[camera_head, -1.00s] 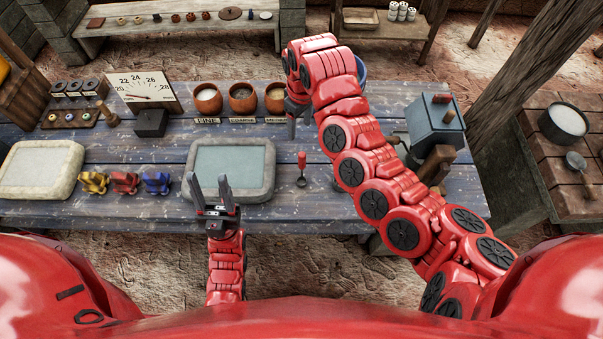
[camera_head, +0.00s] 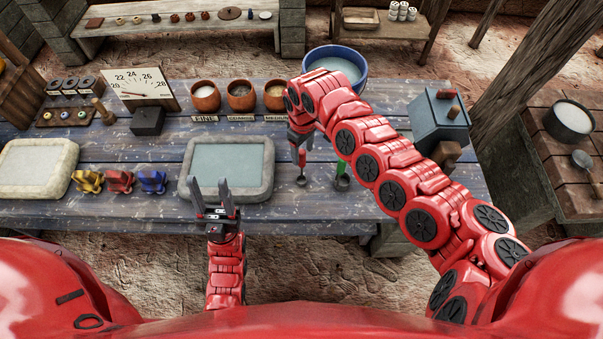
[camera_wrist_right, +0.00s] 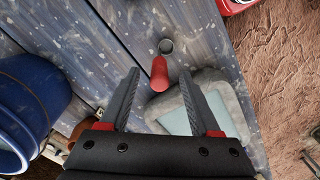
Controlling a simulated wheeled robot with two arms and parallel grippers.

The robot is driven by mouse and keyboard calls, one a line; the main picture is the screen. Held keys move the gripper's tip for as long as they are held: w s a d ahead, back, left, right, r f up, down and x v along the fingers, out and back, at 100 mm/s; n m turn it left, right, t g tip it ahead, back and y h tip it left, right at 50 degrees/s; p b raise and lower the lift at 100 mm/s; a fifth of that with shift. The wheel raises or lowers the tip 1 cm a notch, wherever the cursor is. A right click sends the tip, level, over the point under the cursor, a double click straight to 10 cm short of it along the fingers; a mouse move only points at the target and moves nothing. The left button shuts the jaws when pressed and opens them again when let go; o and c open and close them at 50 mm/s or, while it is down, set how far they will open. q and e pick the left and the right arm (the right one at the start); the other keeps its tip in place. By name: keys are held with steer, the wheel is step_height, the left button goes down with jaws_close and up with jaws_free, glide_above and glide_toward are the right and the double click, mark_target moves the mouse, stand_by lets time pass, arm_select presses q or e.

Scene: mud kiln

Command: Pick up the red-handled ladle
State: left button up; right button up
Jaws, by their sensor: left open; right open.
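The red-handled ladle (camera_head: 301,181) is on the blue plank table, right of the grey-rimmed basin. In the head view its small dark bowl shows and my right gripper (camera_head: 300,150) covers much of its handle. In the right wrist view its red handle (camera_wrist_right: 159,74) appears between the fingertips of my open right gripper (camera_wrist_right: 160,76), with the bowl just beyond. I cannot tell how far above the handle the fingers are. My left gripper (camera_head: 208,183) is open and empty, in front of the basin.
A green-handled ladle (camera_head: 341,182) is close to the right. The grey-rimmed basin (camera_head: 190,165) is to the left. A blue bucket (camera_head: 312,63) and clay bowls (camera_head: 205,96) stand behind. A blue-grey box device (camera_head: 437,125) stands right of my right arm.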

mark_target(302, 160)
steer(key=f+p, duration=0.1)
steer(key=f, duration=0.1)
steer(key=f+p, duration=0.1)
steer(key=shift+a+f, duration=0.2)
steer(key=shift+f, duration=0.2)
steer(key=shift+d+f, duration=0.1)
steer(key=shift+f, duration=0.45)
steer(key=shift+w, duration=0.1)
jaws_close()
stand_by(0.6)
